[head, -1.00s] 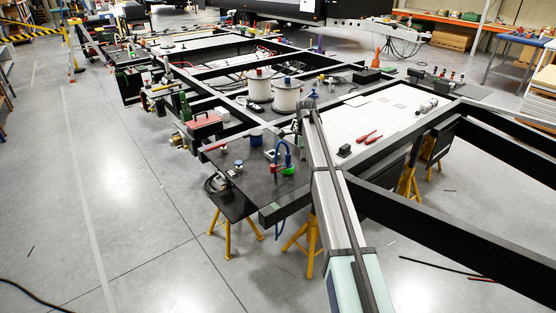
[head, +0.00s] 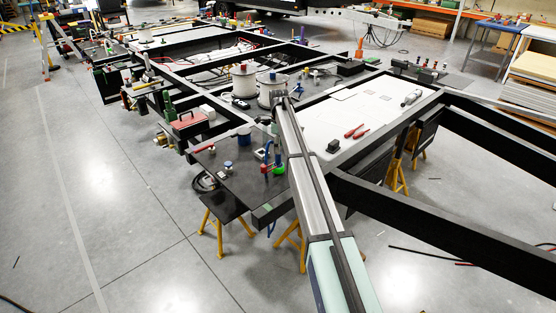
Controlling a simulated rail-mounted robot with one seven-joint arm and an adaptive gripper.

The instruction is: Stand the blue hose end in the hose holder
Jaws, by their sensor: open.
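A blue hose (head: 278,157) rises from the dark plate at the near left corner of the chassis, just left of my arm. A green round piece (head: 279,170) and a red piece (head: 265,168) sit at its foot. I cannot tell which piece is the hose holder, or whether the hose end is free. My arm crosses in front and covers part of this area. My gripper's fingers are hidden behind the arm.
Two white spools (head: 243,82) stand beyond my arm. A red toolbox (head: 188,123) and small parts lie on the left. A white panel (head: 350,110) with red-handled tools (head: 354,131) lies to the right. Black chassis beams (head: 400,200) run at the right. The left floor is clear.

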